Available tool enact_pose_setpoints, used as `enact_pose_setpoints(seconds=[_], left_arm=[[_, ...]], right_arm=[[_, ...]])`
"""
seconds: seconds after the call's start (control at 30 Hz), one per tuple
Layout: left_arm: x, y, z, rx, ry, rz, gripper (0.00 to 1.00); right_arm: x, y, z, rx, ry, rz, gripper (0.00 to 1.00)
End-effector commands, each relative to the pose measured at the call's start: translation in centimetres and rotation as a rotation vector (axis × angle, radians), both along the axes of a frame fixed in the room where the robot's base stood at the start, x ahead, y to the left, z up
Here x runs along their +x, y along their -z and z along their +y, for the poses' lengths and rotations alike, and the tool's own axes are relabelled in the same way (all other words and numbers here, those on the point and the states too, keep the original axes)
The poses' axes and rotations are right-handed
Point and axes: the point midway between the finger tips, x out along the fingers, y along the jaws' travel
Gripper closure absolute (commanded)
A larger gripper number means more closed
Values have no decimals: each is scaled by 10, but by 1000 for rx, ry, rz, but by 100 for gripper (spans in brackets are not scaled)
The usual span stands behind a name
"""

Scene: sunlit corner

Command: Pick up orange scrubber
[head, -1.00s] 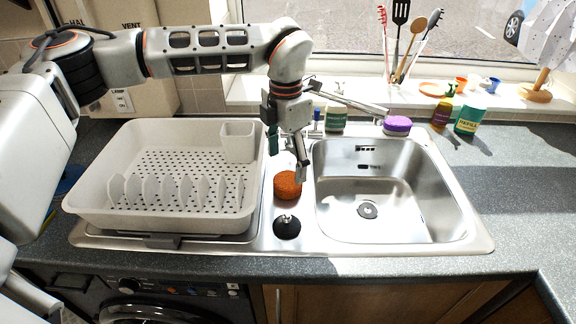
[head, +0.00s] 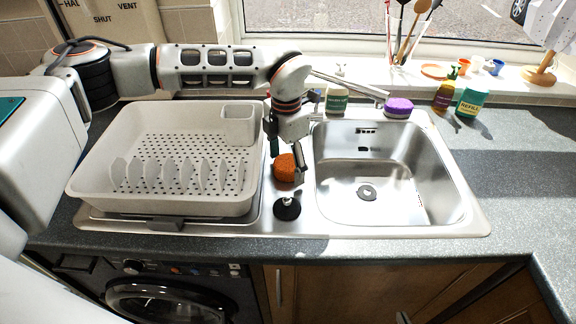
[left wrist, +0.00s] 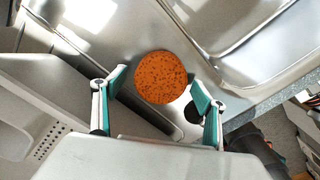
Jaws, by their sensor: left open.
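The orange scrubber (head: 286,168) is a round, speckled sponge on the steel strip between the dish rack and the sink bowl. In the left wrist view the scrubber (left wrist: 161,78) lies just beyond and between the fingertips. My left gripper (head: 286,163) points down over it, with a finger on either side in the head view. The gripper (left wrist: 157,92) is open and empty, its teal-padded fingers spread apart. Whether a finger touches the scrubber, I cannot tell. My right gripper is not in view.
A white dish rack (head: 90,200) stands left of the scrubber. The steel sink bowl (head: 385,165) is to the right. A black-based stopper (head: 287,208) sits in front. The tap (head: 350,86) reaches over behind, near a purple sponge (head: 398,106) and bottles.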

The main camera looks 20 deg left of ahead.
Motion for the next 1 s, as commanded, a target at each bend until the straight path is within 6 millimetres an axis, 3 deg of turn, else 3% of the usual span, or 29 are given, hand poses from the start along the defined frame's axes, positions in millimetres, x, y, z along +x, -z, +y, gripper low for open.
enact_pose_setpoints(seconds=[0.13, 0.27, 0.73, 0.87, 1.0], left_arm=[[0, 0, 0, 0, 0, 0, 31], [0, 0, 0, 0, 0, 0, 63], [1, -6, 0, -1, 1, -2, 66], [1, -17, 0, 0, 1, -3, 66], [1, -41, 0, 0, 0, -5, 66]], right_arm=[[0, 1, 0, 0, 0, 1, 100], [-1, 3, 0, -2, 0, 4, 100], [-2, 6, -1, -3, 0, 8, 100], [-1, 6, -1, -2, -1, 7, 100], [0, 7, 0, -2, -1, 4, 100]])
